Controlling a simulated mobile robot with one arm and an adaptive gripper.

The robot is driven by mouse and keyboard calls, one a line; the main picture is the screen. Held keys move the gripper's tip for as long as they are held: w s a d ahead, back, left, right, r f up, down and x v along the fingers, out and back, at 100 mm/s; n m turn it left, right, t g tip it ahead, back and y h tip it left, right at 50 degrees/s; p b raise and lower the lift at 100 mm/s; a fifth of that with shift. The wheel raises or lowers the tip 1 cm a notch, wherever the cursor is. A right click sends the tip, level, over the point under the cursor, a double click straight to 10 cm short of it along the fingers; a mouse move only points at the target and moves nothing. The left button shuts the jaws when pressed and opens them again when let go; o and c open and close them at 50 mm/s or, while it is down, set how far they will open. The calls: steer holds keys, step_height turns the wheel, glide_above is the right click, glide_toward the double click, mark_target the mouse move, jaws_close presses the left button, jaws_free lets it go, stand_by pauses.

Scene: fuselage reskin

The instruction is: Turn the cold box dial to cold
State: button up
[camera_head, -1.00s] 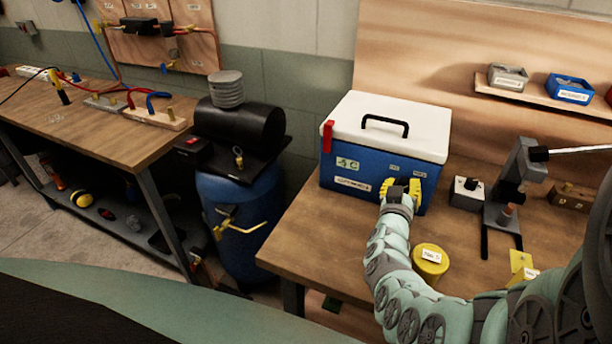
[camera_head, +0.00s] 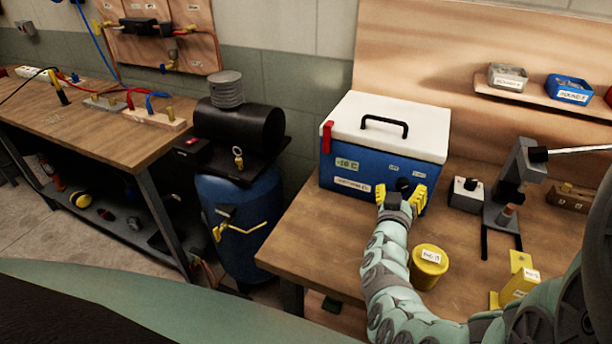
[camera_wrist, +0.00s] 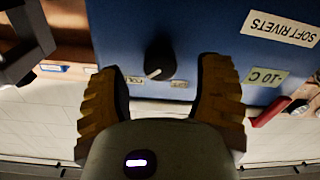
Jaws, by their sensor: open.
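The cold box (camera_head: 345,165) is a blue chest with a white lid, standing shut on the workbench. Its front dial (camera_head: 403,184) is a black knob; it also shows in the wrist view (camera_wrist: 160,58), where its white pointer line aims down-left toward the left of two small labels. The label text is too small to read surely. A readout (camera_head: 347,164) on the box front shows -10 C. My gripper (camera_head: 401,193) is open, its yellow ribbed fingers apart in front of the dial. In the wrist view my gripper (camera_wrist: 162,95) holds nothing, and the knob is clear of both fingers.
A yellow labelled pot (camera_head: 429,262) stands right of my arm. A small switch box (camera_head: 466,192) and a press-like stand (camera_head: 512,190) are right of the cold box. A shelf (camera_head: 540,98) with small bins hangs behind.

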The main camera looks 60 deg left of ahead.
steer(key=v, duration=1)
stand_by(0.5)
